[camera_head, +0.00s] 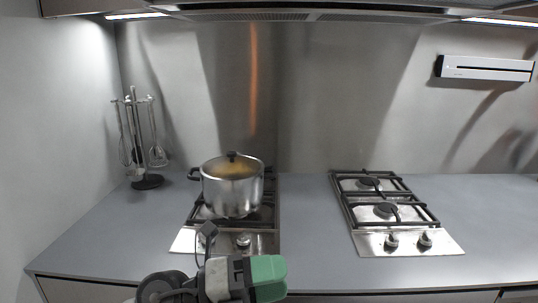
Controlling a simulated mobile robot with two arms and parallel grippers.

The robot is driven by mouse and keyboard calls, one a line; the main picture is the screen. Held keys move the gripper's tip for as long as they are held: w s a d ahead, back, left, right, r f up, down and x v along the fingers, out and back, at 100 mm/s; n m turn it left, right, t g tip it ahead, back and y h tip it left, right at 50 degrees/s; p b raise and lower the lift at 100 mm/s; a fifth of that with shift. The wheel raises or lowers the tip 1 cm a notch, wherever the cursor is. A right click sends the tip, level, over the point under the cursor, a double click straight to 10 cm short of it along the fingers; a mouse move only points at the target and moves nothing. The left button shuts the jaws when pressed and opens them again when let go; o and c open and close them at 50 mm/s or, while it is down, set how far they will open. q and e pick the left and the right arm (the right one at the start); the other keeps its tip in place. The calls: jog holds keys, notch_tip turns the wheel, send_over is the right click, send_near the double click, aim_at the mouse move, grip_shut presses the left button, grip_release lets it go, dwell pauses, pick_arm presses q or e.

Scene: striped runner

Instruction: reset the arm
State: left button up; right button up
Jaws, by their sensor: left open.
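My left gripper (268,277) is at the bottom of the head view, with grey and black parts and green ends pointing right. It is open and I see nothing between its fingers. It is in front of the left hob, near the counter's front edge, and appears apart from the pot. A steel pot (231,190) with a lid stands upright on the left hob (262,242). My right gripper is not in view.
A utensil stand (148,182) with several hanging utensils is at the back left. A second hob (408,243) on the right is empty. The grey counter (312,225) is clear between the hobs. A white rack (487,68) hangs on the back wall, and a hood (290,14) is overhead.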

pick_arm(q)
jog(key=w+a+n+t+y, duration=0.3)
jog(key=a+n+t+y, duration=0.55)
jog(key=n+t, duration=1.25)
jog(key=s+a+f+n+g+y, duration=0.2)
jog(key=a+f+n+g+y, duration=0.5)
jog(key=a+f+n+y, duration=0.5)
jog(key=s+f+n+g+h, duration=0.2)
jog(key=s+f+n+g, duration=0.2)
jog(key=s+f+g, duration=1.25)
jog(key=s+f+t+p, duration=0.1)
jog(key=s+f, duration=0.1)
jog(key=f, duration=1)
jog(key=s+f+t+p, duration=0.1)
jog(key=s+f, duration=0.2)
jog(key=f, duration=1)
jog(key=s+a+f, duration=0.1)
jog(key=s+f, duration=0.6)
jog(key=s, duration=0.1)
jog(key=s+a+f+p, duration=0.1)
jog(key=s+a+f, duration=0.1)
jog(key=s+f, duration=0.6)
jog(key=shift+a+f+m+g, duration=0.15)
jog(key=shift+a+m+g, duration=0.1)
jog(key=shift+m+g, duration=0.2)
jog(key=shift+y, duration=0.25)
jog(key=shift+c, duration=0.3)
